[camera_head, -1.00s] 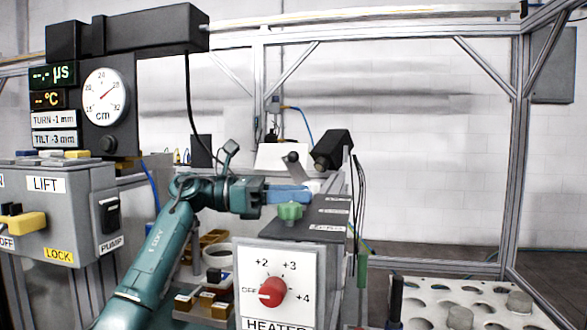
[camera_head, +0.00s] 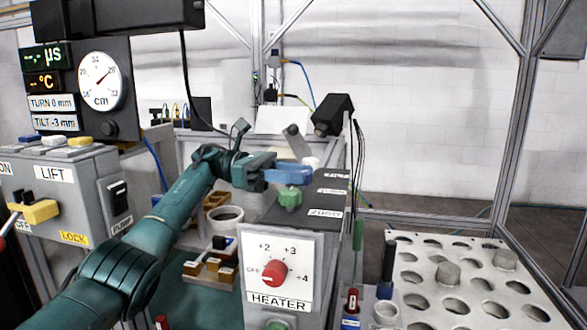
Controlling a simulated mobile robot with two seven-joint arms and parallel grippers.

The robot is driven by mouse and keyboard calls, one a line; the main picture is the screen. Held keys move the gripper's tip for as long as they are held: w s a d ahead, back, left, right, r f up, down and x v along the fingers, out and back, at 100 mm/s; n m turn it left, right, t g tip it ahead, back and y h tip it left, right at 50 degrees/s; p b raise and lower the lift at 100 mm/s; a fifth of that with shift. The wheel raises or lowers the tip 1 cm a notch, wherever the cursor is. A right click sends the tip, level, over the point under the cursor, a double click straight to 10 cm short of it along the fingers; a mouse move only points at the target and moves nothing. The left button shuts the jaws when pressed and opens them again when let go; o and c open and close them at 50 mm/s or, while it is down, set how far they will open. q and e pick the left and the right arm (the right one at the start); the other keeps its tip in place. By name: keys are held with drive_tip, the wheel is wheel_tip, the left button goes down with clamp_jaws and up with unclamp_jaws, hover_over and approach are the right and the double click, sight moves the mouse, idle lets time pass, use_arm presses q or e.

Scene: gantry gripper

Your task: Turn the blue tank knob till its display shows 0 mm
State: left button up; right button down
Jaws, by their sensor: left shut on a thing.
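The blue tank knob (camera_head: 292,174) is at the far end of my left gripper (camera_head: 275,175) in the head view, on the left side of the dark tank top. My left gripper is shut on it; the wrist and fingers hide part of the contact. A green knob (camera_head: 290,196) stands just below and in front of it. The TURN display (camera_head: 52,103) on the panel at upper left reads 0 mm. The TILT display (camera_head: 55,122) below it reads -3 mm. My right gripper is out of view.
The heater box (camera_head: 277,270) with its red knob stands in front of the tank. A grey LIFT and PUMP box (camera_head: 85,180) is at the left. A white rack (camera_head: 460,250) with holes is at the lower right. A black camera-like part (camera_head: 333,115) rises behind the tank.

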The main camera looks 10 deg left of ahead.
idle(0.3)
use_arm(q)
drive_tip(key=o, duration=1)
wheel_tip(320, 180, up, 10)
drive_tip(key=shift+p, duration=1)
